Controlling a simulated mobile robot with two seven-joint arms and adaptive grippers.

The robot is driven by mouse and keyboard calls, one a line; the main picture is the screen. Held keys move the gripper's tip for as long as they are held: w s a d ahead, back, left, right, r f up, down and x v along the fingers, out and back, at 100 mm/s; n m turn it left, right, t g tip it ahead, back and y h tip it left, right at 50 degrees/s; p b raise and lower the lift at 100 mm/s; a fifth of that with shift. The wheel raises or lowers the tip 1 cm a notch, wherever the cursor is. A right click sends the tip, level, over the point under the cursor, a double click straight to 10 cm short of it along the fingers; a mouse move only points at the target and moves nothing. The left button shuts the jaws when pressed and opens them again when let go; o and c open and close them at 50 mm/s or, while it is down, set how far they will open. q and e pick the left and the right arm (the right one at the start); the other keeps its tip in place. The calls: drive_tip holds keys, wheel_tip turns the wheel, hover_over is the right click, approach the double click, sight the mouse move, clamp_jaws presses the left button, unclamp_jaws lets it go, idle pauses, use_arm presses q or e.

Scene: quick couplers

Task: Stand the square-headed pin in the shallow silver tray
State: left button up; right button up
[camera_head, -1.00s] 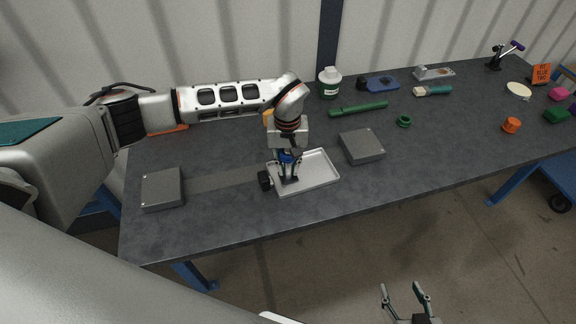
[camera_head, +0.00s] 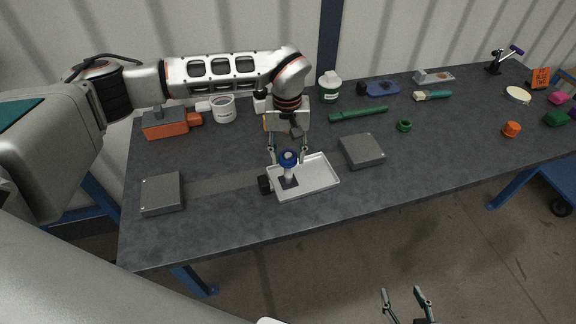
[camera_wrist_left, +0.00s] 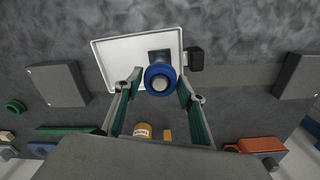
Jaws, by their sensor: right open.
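The shallow silver tray (camera_head: 325,178) lies near the table's front edge; its pale rim also shows in the left wrist view (camera_wrist_left: 110,62). My right gripper (camera_head: 407,297) is open and empty, off the table's front.
A black knob (camera_head: 265,184) sits at the tray's left edge. Grey blocks stand right (camera_head: 362,151) and left (camera_head: 162,193) of the tray. A green rod (camera_head: 358,110), green ring (camera_head: 404,126) and orange-grey tool (camera_head: 170,123) lie further back. Table between left block and tray is clear.

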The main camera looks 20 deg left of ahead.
use_arm(q)
wheel_tip(320, 180, up, 5)
use_arm(e)
drive_tip(key=shift+s+f, duration=0.1)
drive_tip(key=shift+f, duration=0.2)
use_arm(q)
drive_tip(key=shift+s+f, duration=0.1)
idle(0.3)
